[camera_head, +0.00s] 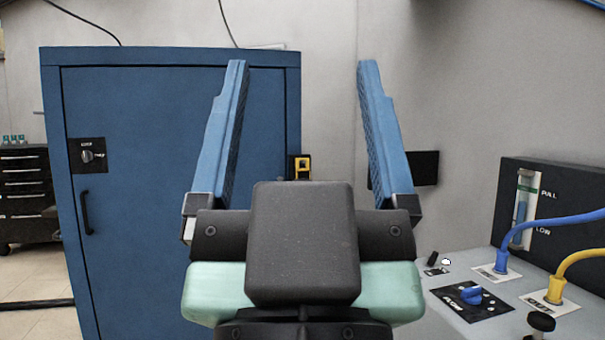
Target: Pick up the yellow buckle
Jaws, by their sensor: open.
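The yellow buckle (302,167) is a small yellow piece with a dark centre in a black surround. It sits at the right edge of the blue cabinet (170,130), a little above the dark body of my gripper in the picture. My gripper (303,65) is open and empty, its two blue fingers spread wide and pointing forward. The buckle shows in the gap between the fingers, closer to the left one, and appears to lie beyond them with no contact visible. The black wrist block hides what lies below the buckle.
A grey panel (460,318) at right carries a blue knob (472,295), a blue cable (550,228) and a yellow cable (580,258). A black gauge box (570,205) stands behind it. A black drawer unit (25,195) is at far left. A dark plate (424,168) is on the wall.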

